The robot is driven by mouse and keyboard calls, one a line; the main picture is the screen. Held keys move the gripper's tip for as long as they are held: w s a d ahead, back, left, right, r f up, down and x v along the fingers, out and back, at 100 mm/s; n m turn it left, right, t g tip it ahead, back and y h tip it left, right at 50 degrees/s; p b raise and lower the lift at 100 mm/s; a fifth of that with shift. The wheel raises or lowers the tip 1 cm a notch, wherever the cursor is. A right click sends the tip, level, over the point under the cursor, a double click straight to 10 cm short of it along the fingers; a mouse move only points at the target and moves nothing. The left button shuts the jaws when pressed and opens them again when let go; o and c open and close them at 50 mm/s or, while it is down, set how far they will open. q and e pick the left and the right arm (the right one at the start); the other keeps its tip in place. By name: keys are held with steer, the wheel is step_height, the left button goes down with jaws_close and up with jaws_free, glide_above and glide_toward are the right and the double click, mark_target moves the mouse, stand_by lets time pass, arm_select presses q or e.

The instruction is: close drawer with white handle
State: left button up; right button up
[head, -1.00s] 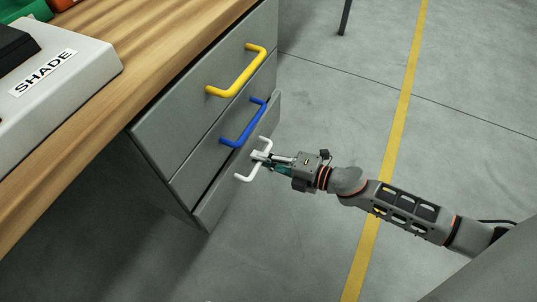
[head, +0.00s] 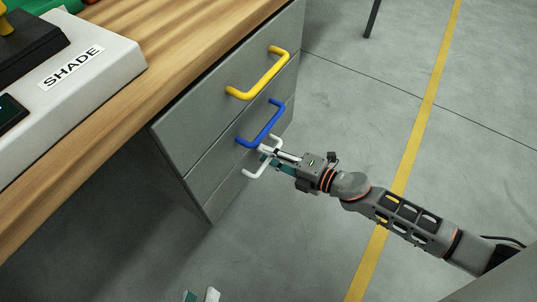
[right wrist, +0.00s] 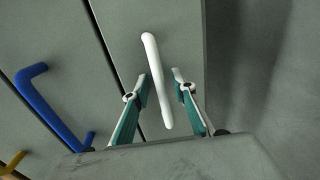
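The white handle (head: 254,172) is on the bottom drawer (head: 222,198) of the grey cabinet. The bottom drawer front looks about flush with the drawers above. My right gripper (head: 267,156) is at the white handle. In the right wrist view, the white handle (right wrist: 156,85) runs between the two fingers of my right gripper (right wrist: 160,82), with gaps on both sides, so the gripper is open around it. Only the fingertips of my left gripper (head: 201,296) show at the bottom edge of the head view, apart and empty, away from the cabinet.
Above are a drawer with a blue handle (head: 262,127) and one with a yellow handle (head: 258,76). The wooden desktop (head: 165,65) holds a white box labelled SHADE (head: 100,88). The floor right of the cabinet is clear, with a yellow line (head: 420,125).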

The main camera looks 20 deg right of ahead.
steer(key=v, duration=1.2)
stand_by(0.3)
